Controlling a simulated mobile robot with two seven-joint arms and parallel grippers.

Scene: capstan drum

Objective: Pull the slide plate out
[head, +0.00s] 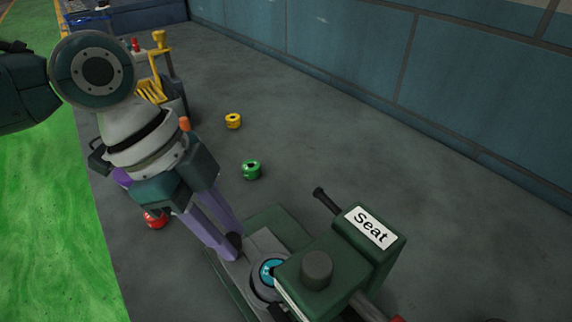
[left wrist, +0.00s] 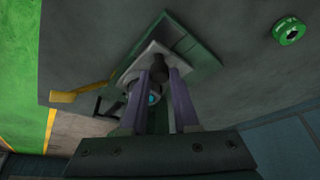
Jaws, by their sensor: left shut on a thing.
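The slide plate (head: 261,245) is a flat grey plate on the dark green base of the machine, below centre in the head view. It also shows as a pale plate in the left wrist view (left wrist: 146,53). A dark round knob (head: 235,240) stands at its outer end; the knob also shows in the left wrist view (left wrist: 160,69). My left gripper (head: 230,248) reaches down with its purple fingers shut on this knob, one finger on each side. A round part with a blue centre (head: 270,271) sits at the plate, partly hidden by the green housing. My right gripper is not in view.
Green (head: 251,170), yellow (head: 233,121) and red (head: 154,220) ring-like pieces lie on the grey surface. A blue tiled wall (head: 350,45) runs behind.

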